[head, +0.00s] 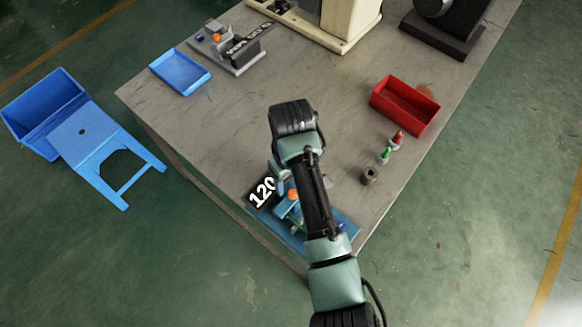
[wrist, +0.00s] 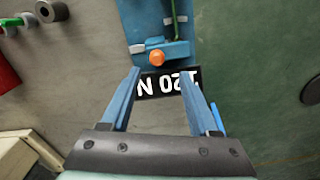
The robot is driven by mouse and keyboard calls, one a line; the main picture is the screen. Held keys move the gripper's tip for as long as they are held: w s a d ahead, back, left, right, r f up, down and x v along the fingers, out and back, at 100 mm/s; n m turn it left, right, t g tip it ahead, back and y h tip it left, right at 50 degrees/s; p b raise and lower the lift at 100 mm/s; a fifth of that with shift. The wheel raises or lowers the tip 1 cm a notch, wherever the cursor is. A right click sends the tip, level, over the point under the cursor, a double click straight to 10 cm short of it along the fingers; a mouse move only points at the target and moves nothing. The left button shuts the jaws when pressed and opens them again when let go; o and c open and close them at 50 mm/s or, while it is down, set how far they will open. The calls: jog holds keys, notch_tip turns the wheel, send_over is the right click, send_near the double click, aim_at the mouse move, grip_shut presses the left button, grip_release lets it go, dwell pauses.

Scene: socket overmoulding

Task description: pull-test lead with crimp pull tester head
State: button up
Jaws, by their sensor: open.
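The crimp pull tester is a blue device (head: 262,215) at the near edge of the table in the head view, largely hidden behind my arm. Its black sign reads 120.
A red bin (head: 403,107), small red (head: 397,138) and green (head: 384,155) pieces and a dark ring (head: 369,175) are on the right. A blue tray (head: 180,71) and a fixture (head: 236,50) stand at the back left. The table's middle left is clear.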

notch_tip(320, 180, up, 6)
jog(key=shift+r, duration=0.1)
dwell(0.6)
jog(key=w+a+r+m+t+y, duration=0.1)
jog(key=w+a+r+t, duration=0.1)
jog(key=w+r+t, duration=0.35)
jog(key=w+a+r+t+y, duration=0.1)
jog(key=w+a+r+t, duration=0.2)
jog(key=w+r, duration=0.55)
notch_tip(320, 180, up, 21)
jog(key=s+m+t+y, duration=0.1)
jog(key=m+t, duration=0.1)
jog(key=t, duration=0.5)
jog(key=s+d+r+m+t+h, duration=0.1)
jog(key=s+r+t, duration=0.5)
jog(key=r, duration=0.6)
jog(key=s+d+r+m+t+h, duration=0.2)
jog(key=s+d+r+t, duration=0.4)
jog(key=s+r, duration=0.4)
notch_tip(320, 180, up, 3)
jog(key=shift+s+m, duration=0.35)
jog(key=shift+m, duration=0.55)
